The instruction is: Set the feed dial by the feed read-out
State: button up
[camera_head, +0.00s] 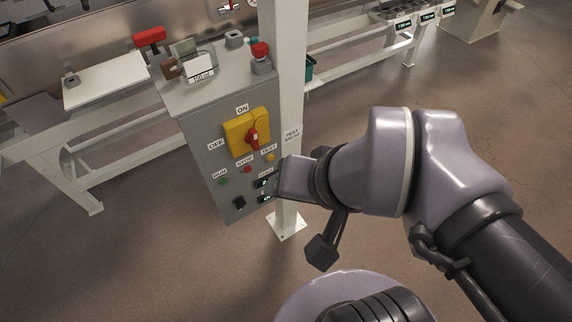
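A grey control box (208,150) stands against a white post. A small dark knob (239,202), which looks like the feed dial, sits low on its front. To its right is a small dark read-out (264,183) under a partly hidden label; its digits are too small to read. A second small display (265,198) with greenish marks sits below it. My gripper (284,178) is at the right edge of the panel, beside the read-outs. Its fingers are hidden or too small to make out, and I cannot tell if it touches the panel.
The panel has a red handle on a yellow plate (237,135), RUN (222,183), STOP (246,169) and TEST (270,157) buttons. A red-topped button (260,52) and a card (200,70) stand on top. The white post (290,100) rises beside the box. Floor in front is clear.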

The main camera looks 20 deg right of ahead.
aim_at(241, 203)
jog(key=k+l, duration=0.25)
jog(key=k, duration=0.2)
jog(key=k+l, duration=0.25)
jog(key=k, duration=0.2)
